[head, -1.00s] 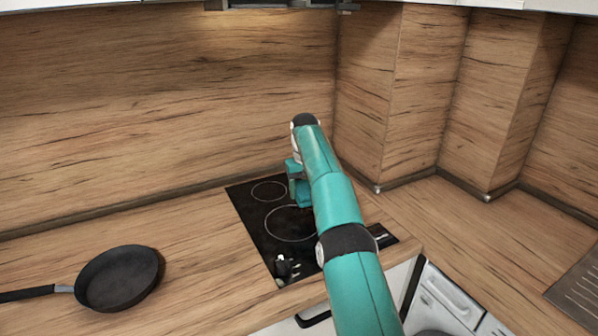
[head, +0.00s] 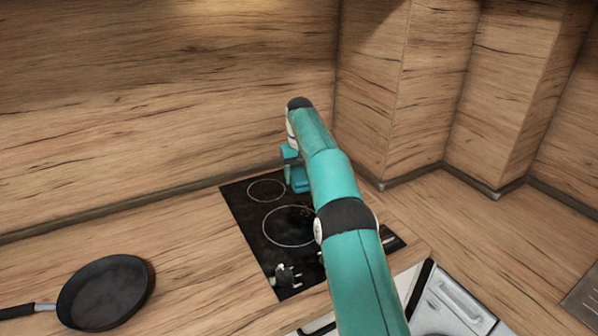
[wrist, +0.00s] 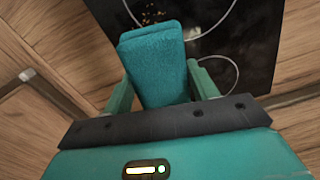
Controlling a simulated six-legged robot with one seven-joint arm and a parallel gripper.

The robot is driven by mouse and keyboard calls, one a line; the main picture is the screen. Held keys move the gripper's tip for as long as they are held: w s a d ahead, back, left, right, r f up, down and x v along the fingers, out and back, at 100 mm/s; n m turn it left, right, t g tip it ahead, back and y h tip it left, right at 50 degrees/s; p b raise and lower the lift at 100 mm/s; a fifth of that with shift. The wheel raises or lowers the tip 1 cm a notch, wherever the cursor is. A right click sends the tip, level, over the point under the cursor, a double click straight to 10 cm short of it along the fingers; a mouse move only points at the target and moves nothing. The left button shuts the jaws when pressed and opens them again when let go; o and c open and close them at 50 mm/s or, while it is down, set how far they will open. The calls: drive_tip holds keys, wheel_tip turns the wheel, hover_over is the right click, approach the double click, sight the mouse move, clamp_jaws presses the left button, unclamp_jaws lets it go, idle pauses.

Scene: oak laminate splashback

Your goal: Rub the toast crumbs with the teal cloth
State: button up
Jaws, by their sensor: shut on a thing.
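The teal cloth (wrist: 155,62) is a folded, fuzzy block between the two fingers of my gripper (wrist: 160,72), which is shut on it. In the head view the cloth (head: 300,180) is over the back right part of the black hob, partly hidden by my arm. I cannot tell whether it touches the glass. The toast crumbs (wrist: 154,14) show as small brown specks on the hob just beyond the cloth in the wrist view. In the head view the crumbs (head: 301,211) lie in front of the cloth, beside the large ring and partly behind my arm.
The black hob (head: 252,217) is set in the wooden counter. A dark frying pan (head: 105,292) lies on the counter at the left. Knobs (head: 288,274) stand at the hob's front edge. The wooden splashback (head: 170,110) rises behind, with a boxed corner at the right.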

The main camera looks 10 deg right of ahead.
drive_tip(key=shift+w, duration=0.1)
drive_tip(key=shift+r, duration=0.1)
drive_tip(key=shift+f, duration=0.4)
hover_over(300, 203)
drive_tip(key=shift+w+f, duration=0.15)
drive_tip(key=shift+f, duration=2.5)
drive_tip(key=shift+f, duration=1.05)
